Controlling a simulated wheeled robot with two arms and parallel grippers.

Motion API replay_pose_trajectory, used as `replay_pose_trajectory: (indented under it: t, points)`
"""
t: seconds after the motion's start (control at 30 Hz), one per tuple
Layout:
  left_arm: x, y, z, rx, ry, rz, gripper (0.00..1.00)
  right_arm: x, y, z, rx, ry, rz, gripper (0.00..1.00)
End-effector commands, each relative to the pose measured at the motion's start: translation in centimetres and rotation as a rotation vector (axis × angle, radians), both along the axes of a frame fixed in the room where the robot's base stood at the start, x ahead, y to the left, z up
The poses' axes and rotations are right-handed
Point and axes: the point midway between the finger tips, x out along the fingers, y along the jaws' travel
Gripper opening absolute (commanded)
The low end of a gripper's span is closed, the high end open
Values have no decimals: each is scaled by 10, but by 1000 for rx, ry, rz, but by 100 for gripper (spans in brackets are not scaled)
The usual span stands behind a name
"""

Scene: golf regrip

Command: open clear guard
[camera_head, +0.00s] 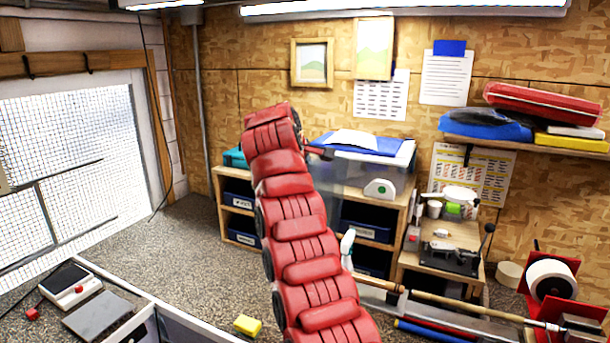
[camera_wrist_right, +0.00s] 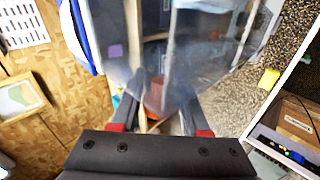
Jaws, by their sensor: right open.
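The clear guard (camera_head: 332,190) is a see-through, greyish panel in the middle of the head view, partly hidden behind my red arm. It also fills the upper middle of the right wrist view (camera_wrist_right: 212,50), with shelves showing through it. My right gripper (camera_wrist_right: 163,105) is open, its two dark fingers with red parts spread apart at the guard's lower part. Whether the fingers touch the guard I cannot tell. A blurred reddish-brown thing shows between the fingertips. In the head view the right gripper (camera_head: 320,151) is small at the end of my arm. My left gripper is not in view.
A golf club shaft (camera_head: 460,303) runs along the right bench, below a black tool with a lever (camera_head: 450,258). A red stand with a white roll (camera_head: 552,282) is at the far right.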

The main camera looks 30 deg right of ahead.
Motion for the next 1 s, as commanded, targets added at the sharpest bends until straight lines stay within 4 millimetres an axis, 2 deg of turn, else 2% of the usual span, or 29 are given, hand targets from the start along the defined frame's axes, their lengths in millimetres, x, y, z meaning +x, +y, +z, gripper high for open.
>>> replay_pose_trajectory:
  t: [0.03,0.1,0.47,0.63,0.87,1.0]
  points:
    - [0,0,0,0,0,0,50,0,0,0,0,-1,1,56]
    - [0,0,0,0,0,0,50,0,0,1,0,-2,0,66]
    - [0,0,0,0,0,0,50,-2,2,5,-1,-6,1,66]
    - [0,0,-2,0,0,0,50,-14,17,24,-1,-9,3,66]
    - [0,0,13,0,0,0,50,-41,45,67,-1,-9,3,66]
    - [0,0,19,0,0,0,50,-50,58,79,1,-7,7,66]
